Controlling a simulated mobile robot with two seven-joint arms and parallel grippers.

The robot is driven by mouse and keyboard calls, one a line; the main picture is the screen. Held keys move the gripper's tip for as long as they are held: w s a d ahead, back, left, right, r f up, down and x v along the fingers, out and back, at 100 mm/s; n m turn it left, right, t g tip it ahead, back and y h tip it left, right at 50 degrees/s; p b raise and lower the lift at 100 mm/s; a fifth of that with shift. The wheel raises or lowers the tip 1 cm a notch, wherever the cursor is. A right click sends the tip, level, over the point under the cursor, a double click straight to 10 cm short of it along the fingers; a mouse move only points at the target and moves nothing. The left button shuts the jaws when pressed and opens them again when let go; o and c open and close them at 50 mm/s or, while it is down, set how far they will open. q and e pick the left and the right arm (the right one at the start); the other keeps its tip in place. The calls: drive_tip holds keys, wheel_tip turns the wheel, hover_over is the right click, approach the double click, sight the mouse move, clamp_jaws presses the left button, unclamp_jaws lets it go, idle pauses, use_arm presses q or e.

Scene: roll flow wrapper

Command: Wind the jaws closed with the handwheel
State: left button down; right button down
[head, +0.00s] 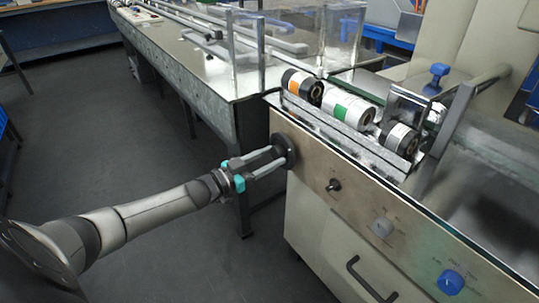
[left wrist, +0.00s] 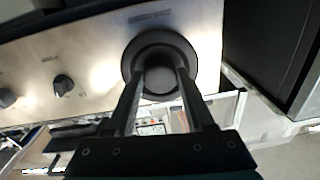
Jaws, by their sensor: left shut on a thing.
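The handwheel (head: 284,151) is a dark round wheel at the left end of the machine's front panel. It also shows in the left wrist view (left wrist: 160,43), with a grey hub in its middle. My left gripper (head: 277,158) reaches it from the left, its two fingers (left wrist: 160,82) shut on the hub of the handwheel. The machine's jaws cannot be made out with certainty. My right gripper is in neither view.
Rolls with orange and green labels (head: 346,109) lie in a metal trough above the panel. The floor (head: 110,130) at left is clear.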

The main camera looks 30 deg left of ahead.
use_arm(q)
drive_tip(key=m, duration=0.6)
drive_tip(key=shift+p, duration=0.3)
drive_tip(key=m, duration=0.5)
drive_tip(key=shift+a+m+h, duration=0.1)
drive_tip(key=shift+m+h, duration=0.2)
drive_tip(key=shift+m, duration=0.9)
drive_tip(key=m, duration=0.2)
drive_tip(key=shift+m+b, duration=0.3)
drive_tip(key=shift+m, duration=0.1)
drive_tip(key=m, duration=0.2)
drive_tip(key=shift+m+b, duration=0.3)
drive_tip(key=shift+m, duration=0.1)
drive_tip(key=shift+m+g, duration=0.4)
drive_tip(key=shift+m, duration=0.6)
drive_tip(key=m+b, duration=0.1)
drive_tip(key=m, duration=0.1)
drive_tip(key=shift+r+m, duration=0.15)
drive_tip(key=shift+m, duration=0.45)
drive_tip(key=shift+m+b, duration=0.65)
drive_tip(key=shift+m, duration=0.75)
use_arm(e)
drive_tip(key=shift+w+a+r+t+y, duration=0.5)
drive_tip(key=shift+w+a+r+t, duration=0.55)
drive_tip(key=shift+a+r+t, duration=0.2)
